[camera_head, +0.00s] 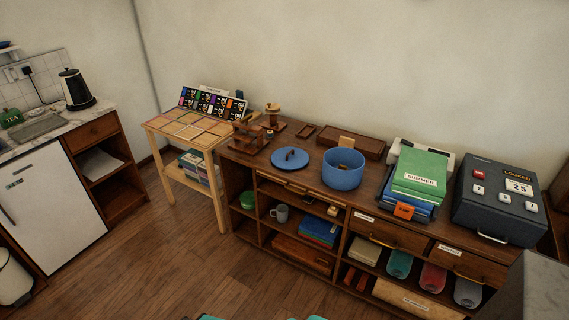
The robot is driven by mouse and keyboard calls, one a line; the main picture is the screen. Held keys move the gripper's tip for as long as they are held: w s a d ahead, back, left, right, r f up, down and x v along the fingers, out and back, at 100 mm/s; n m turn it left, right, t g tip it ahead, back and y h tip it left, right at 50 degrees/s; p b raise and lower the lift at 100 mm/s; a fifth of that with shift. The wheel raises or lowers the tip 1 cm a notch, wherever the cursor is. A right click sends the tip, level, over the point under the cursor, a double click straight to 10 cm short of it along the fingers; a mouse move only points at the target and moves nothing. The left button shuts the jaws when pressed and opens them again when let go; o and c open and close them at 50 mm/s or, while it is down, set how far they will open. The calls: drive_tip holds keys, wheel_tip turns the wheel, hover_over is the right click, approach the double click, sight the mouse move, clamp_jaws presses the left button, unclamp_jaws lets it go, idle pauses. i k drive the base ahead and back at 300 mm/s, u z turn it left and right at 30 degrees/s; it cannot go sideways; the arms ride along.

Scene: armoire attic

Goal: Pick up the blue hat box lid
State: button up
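The blue hat box lid (291,160) lies flat on the wooden sideboard top, left of centre. It is round, with a dark arched handle on top. Just right of it stands the open blue hat box (342,173), with a small gap or near contact between them. My gripper cannot be made out in the head view.
The sideboard (268,190) also bears a wooden rack (249,132), a long tray (358,147), green folders (420,172) and a dark locked box (499,198). A light wooden stand (190,145) is at left. Floor (190,270) in front is clear. Teal shapes edge the bottom.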

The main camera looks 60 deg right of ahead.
sight(290, 158)
drive_tip(key=z, duration=0.05)
drive_tip(key=i, duration=0.95)
drive_tip(key=u, duration=0.15)
drive_tip(key=k, duration=0.85)
drive_tip(key=z, duration=0.2)
drive_tip(key=i, duration=0.45)
drive_tip(key=u, duration=0.05)
